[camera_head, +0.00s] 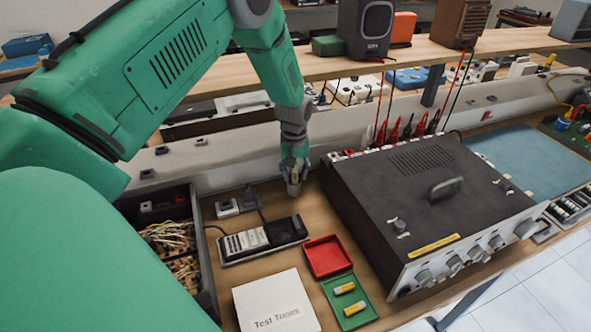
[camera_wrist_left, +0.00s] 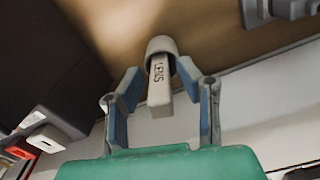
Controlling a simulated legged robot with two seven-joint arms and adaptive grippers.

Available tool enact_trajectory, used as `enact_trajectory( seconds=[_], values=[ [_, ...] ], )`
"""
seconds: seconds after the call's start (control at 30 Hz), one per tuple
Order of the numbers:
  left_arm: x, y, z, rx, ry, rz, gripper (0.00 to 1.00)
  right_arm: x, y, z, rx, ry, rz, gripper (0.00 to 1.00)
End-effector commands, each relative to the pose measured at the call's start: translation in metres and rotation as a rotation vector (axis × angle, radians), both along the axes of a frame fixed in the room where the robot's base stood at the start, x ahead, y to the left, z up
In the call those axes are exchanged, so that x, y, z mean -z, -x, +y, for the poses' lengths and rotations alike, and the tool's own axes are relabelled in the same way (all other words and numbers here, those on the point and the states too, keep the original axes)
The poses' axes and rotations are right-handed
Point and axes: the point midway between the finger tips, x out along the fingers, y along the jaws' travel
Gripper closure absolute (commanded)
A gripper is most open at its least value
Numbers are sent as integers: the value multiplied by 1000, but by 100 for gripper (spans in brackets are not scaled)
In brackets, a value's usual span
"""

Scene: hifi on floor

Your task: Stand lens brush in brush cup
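My left gripper (camera_head: 294,165) points down at the bench beside the large instrument's left end. In the left wrist view the pale lens brush (camera_wrist_left: 160,88), marked "LENS", lies between the two fingers (camera_wrist_left: 160,70). The fingers are spread either side of its handle, with a narrow gap showing on each side. The brush's far end meets a pale rounded piece that looks like the brush cup (camera_wrist_left: 161,45). A small beige part of the cup (camera_head: 294,189) shows under the gripper in the head view. How deep the brush sits is hidden. My right gripper is not in view.
The large dark instrument (camera_head: 430,195) stands right of the gripper. A black handheld device (camera_head: 263,238), red tray (camera_head: 327,256), green battery tray (camera_head: 368,311) and white box (camera_head: 275,302) lie nearer. An open parts case (camera_head: 207,255) stands left. A pale trunking (camera_head: 235,165) runs behind.

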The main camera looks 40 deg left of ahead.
Motion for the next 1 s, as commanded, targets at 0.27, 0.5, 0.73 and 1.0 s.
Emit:
enact_trajectory(
  seconds=[0.27,0.5,0.73,1.0],
  values=[
    [0,0,0,0,0,0,60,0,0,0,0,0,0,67],
    [-21,-1,0,0,-1,-4,60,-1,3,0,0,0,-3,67],
    [-70,-1,0,1,-1,-4,60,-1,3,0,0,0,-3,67],
    [-111,-1,1,0,1,-1,60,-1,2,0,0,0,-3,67]
  ],
)
